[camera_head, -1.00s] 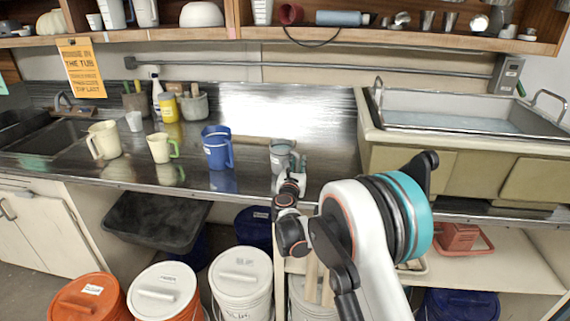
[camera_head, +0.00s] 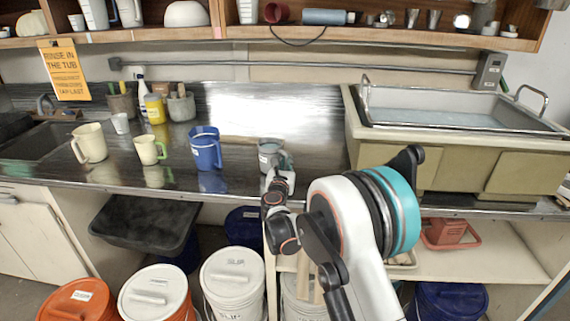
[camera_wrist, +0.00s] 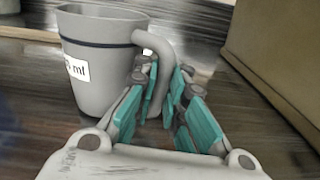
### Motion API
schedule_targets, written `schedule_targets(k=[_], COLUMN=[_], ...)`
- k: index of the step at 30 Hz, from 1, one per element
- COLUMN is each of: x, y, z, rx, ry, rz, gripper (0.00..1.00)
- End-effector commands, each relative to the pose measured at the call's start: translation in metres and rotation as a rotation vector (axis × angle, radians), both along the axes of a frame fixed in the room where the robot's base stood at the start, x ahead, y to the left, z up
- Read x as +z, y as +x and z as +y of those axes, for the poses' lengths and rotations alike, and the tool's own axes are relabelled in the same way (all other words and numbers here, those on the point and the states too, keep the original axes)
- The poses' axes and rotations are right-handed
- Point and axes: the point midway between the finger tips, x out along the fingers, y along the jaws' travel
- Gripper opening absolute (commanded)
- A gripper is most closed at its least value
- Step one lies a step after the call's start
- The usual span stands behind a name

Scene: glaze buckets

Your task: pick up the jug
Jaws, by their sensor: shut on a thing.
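A grey jug (camera_head: 270,152) with a dark band and a white label stands near the front edge of the metal counter. In the wrist view the jug (camera_wrist: 100,65) is close and upright, with its handle (camera_wrist: 165,60) toward me. My gripper (camera_wrist: 165,100) has its teal-padded fingers on both sides of the handle and is shut on it. In the head view my gripper (camera_head: 281,165) is at the jug's near right side, partly covering it. I cannot tell whether the jug's base touches the counter.
A tub (camera_head: 450,112) is at the right. A shelf (camera_head: 380,38) runs above. Lidded buckets (camera_head: 157,290) stand below.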

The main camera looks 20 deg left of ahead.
Motion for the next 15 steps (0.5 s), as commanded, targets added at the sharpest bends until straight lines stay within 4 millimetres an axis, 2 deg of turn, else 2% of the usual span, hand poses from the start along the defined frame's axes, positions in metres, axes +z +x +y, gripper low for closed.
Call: schedule_targets(k=[15], x=[0.042], y=[0.000], z=[0.000], rx=[0.000], ry=[0.000], rz=[0.000], gripper=[0.00])
